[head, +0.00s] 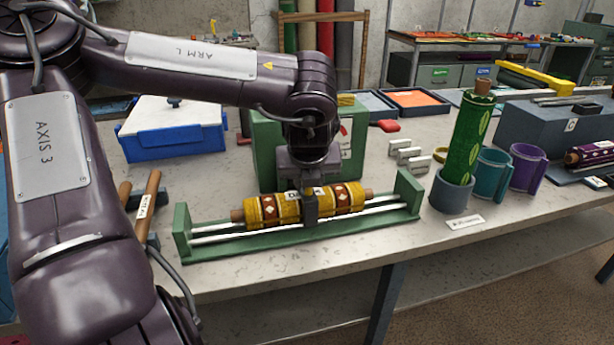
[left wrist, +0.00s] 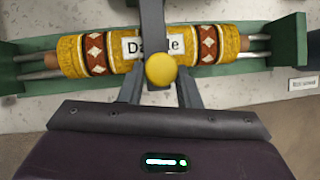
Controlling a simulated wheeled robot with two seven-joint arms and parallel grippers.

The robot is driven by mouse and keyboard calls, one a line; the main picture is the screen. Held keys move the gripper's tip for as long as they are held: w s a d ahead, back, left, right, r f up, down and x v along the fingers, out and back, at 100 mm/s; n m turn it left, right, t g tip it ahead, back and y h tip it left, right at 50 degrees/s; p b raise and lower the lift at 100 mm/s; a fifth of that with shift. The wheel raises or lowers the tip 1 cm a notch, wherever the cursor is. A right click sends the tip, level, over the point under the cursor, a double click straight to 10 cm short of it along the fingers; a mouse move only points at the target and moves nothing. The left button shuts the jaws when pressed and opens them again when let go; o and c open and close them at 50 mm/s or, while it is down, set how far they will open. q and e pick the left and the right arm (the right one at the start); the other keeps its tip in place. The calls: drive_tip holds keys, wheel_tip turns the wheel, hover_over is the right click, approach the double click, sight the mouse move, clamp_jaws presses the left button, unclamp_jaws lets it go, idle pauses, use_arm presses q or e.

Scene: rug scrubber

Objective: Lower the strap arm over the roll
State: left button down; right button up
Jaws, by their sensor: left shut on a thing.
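A yellow patterned roll (head: 262,211) with red-brown bands and white diamonds lies level on metal rods in a green cradle (head: 411,192). It also shows in the left wrist view (left wrist: 72,56); its white label is partly covered by the dark strap arm (left wrist: 151,28). The strap arm crosses over the roll's middle, and its dark end (head: 311,208) shows at the roll's front side. A yellow knob (left wrist: 161,69) sits on it. My left gripper (left wrist: 160,84) is shut on the strap arm at the knob, above the roll. Whether the strap touches the roll is unclear.
A green box (head: 266,150) stands behind the cradle. A green leaf-patterned roll (head: 467,140) stands upright in a grey holder to the right, beside teal (head: 490,172) and purple (head: 526,168) cups. A blue box (head: 170,138) is at back left; wooden-handled tools (head: 148,200) lie left.

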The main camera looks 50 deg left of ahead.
use_arm(q)
drive_tip(key=c, duration=1.3)
unclamp_jaws()
drive_tip(key=shift+s+d+f, duration=0.15)
drive_tip(key=shift+d+f, duration=0.15)
drive_tip(key=shift+f, duration=0.25)
drive_tip(key=shift+c, duration=0.2)
drive_tip(key=shift+o, duration=1.3)
drive_tip(key=shift+w+d+r, duration=0.1)
drive_tip(key=shift+w, duration=0.2)
drive_tip(key=shift+r, duration=0.1)
use_arm(e)
drive_tip(key=shift+s+d+f, duration=0.1)
drive_tip(key=shift+s+f, duration=0.05)
drive_tip(key=shift+s, duration=0.15)
use_arm(q)
drive_tip(key=shift+s, duration=0.1)
drive_tip(key=shift+r, duration=0.25)
drive_tip(key=shift+s+r, duration=0.15)
drive_tip(key=shift+r, duration=0.2)
drive_tip(key=v, duration=0.6)
drive_tip(key=shift+d+r, duration=0.2)
use_arm(e)
drive_tip(key=shift+w+a, duration=0.2)
drive_tip(key=shift+a, duration=0.2)
use_arm(q)
drive_tip(key=shift+f, duration=0.1)
use_arm(e)
drive_tip(key=shift+d, duration=0.25)
